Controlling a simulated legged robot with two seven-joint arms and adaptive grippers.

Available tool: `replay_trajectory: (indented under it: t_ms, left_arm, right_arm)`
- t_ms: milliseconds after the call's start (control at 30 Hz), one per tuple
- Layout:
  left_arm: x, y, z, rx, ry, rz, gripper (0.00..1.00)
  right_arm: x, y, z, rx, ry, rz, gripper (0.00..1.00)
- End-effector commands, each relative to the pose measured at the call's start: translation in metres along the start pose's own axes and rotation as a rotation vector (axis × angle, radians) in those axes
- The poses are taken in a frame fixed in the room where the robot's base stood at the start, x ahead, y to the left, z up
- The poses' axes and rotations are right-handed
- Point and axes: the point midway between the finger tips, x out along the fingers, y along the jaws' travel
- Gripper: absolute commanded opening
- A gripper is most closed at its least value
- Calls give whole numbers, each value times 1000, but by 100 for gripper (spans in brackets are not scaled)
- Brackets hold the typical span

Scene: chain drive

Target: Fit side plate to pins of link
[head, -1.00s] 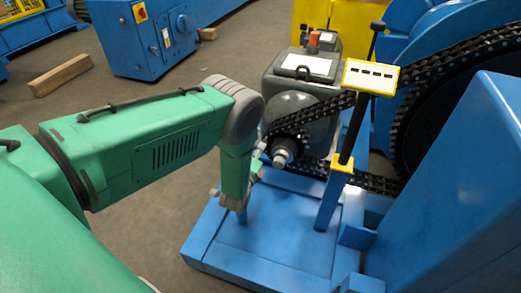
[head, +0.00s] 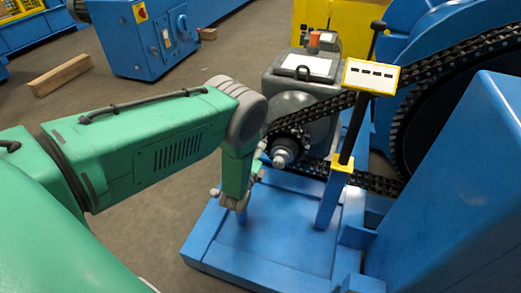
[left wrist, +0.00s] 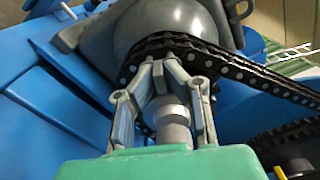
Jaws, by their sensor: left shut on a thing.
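My left gripper (left wrist: 162,70) points at the dark chain (left wrist: 190,52) where it runs round the small sprocket. Its fingers come together at the tips, close to the chain links. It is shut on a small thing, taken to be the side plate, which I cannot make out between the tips. In the head view the left gripper (head: 258,160) is mostly hidden by my wrist, just left of the sprocket and chain (head: 294,134). The link and its pins cannot be told from the other links. I cannot tell whether plate and pins touch. My right gripper is not in view.
A metal shaft end (head: 282,158) sticks out of the sprocket near my gripper. A grey motor housing (head: 302,78) stands behind. A post with a yellow-edged panel (head: 370,76) rises to the right. The blue base (head: 255,245) is clear in front.

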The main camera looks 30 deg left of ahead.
Motion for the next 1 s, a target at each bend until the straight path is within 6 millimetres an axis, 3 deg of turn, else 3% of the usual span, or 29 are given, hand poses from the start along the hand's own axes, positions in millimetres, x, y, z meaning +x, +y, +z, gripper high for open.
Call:
replay_trajectory:
  t_ms: [867, 967, 1000]
  left_arm:
    - [20, 0, 0, 1, -1, -1, 0]
    - [20, 0, 0, 1, -1, -1, 32]
    - [20, 0, 0, 1, -1, -1, 32]
  right_arm:
    - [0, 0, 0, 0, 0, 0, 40]
    - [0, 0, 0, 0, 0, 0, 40]
    - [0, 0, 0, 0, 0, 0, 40]
